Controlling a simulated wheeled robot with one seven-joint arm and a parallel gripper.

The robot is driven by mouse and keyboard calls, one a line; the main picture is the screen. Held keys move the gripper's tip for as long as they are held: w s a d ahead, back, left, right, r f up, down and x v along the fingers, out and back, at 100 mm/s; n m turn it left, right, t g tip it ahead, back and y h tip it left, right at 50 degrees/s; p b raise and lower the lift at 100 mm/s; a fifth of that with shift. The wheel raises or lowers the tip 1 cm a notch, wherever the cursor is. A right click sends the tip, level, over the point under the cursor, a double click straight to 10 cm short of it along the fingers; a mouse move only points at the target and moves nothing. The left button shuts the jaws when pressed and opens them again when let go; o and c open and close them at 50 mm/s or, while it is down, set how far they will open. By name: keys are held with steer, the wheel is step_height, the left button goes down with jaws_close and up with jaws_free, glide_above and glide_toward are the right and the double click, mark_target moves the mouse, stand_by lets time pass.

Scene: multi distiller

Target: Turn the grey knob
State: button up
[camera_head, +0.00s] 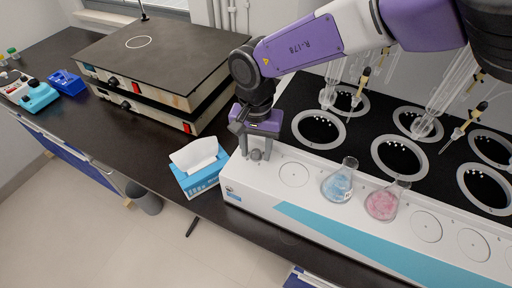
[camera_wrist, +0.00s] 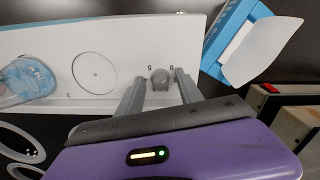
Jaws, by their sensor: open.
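The grey knob (camera_wrist: 161,79) is a small round knob on the white top of the multi distiller (camera_head: 330,228), near its left end. In the head view the knob (camera_head: 256,155) shows just at my gripper's fingertips. My gripper (camera_head: 256,148) points down over it and is open. In the wrist view the two grey fingers of my gripper (camera_wrist: 158,82) stand on either side of the knob, with gaps visible. Small number marks are printed around the knob. I cannot tell whether either finger touches it.
A blue tissue box (camera_head: 200,180) stands just left of the distiller. A flask of blue matter (camera_head: 338,186) and a flask of pink matter (camera_head: 382,205) stand on the white top to the right. Stacked hot plates (camera_head: 160,55) are behind left. Glassware (camera_head: 450,80) hangs at the right.

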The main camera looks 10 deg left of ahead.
jaws_close()
